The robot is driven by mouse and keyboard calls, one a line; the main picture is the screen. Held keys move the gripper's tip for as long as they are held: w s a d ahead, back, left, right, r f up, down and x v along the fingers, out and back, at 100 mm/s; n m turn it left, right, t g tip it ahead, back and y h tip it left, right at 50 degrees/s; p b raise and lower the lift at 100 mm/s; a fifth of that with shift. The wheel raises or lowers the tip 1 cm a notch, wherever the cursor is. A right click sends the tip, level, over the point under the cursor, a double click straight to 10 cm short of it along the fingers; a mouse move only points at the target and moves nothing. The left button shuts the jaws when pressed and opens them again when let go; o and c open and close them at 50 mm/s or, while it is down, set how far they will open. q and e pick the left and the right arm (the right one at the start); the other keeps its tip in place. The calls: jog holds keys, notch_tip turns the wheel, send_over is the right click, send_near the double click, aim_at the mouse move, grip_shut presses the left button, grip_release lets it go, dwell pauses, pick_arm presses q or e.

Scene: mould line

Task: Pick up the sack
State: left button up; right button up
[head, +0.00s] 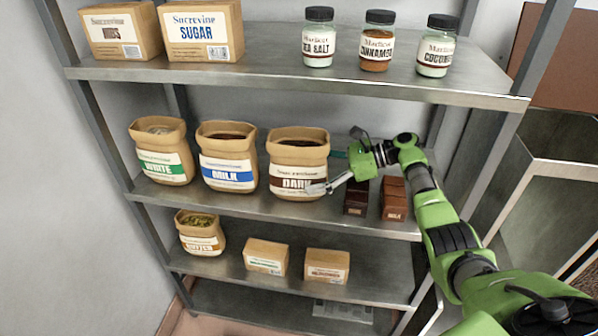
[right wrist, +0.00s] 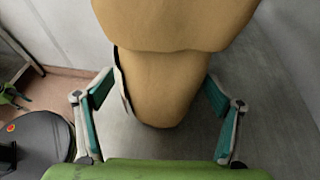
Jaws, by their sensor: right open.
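Three open-topped tan paper sacks stand on the middle shelf: the WHITE sack (head: 160,152) with a green label, the MILK sack (head: 228,158) with a blue label, and the DARK sack (head: 298,158) with a brown label. My right gripper (head: 322,172) is open at the right side of the DARK sack, one finger in front of its label. In the right wrist view the sack (right wrist: 165,85) stands between the open fingers of the gripper (right wrist: 160,78), with a gap visible on the right. My left gripper is not in the head view.
Two dark brown boxes (head: 394,198) stand right of the gripper on the middle shelf (head: 250,208). The upper shelf (head: 270,65) above holds jars and cartons. A smaller sack (head: 200,234) and two cartons are below. Metal posts bound the rack.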

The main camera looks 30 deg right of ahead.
aim_at(298, 175)
jog(key=b+x, duration=0.1)
jog(key=x, duration=0.1)
jog(key=b+x, duration=0.1)
jog(key=x, duration=0.1)
jog(key=shift+d+f+b, duration=0.15)
jog(key=shift+f+b, duration=0.1)
jog(key=shift+b, duration=0.1)
jog(key=shift+w+a, duration=0.25)
jog(key=shift+a, duration=0.1)
jog(key=shift+r, duration=0.15)
jog(key=shift+c, duration=0.7)
jog(key=shift+s, duration=0.1)
jog(key=c, duration=1.9)
jog(key=shift+d+r, duration=0.1)
jog(key=shift+r, duration=0.05)
jog(key=shift+c, duration=0.4)
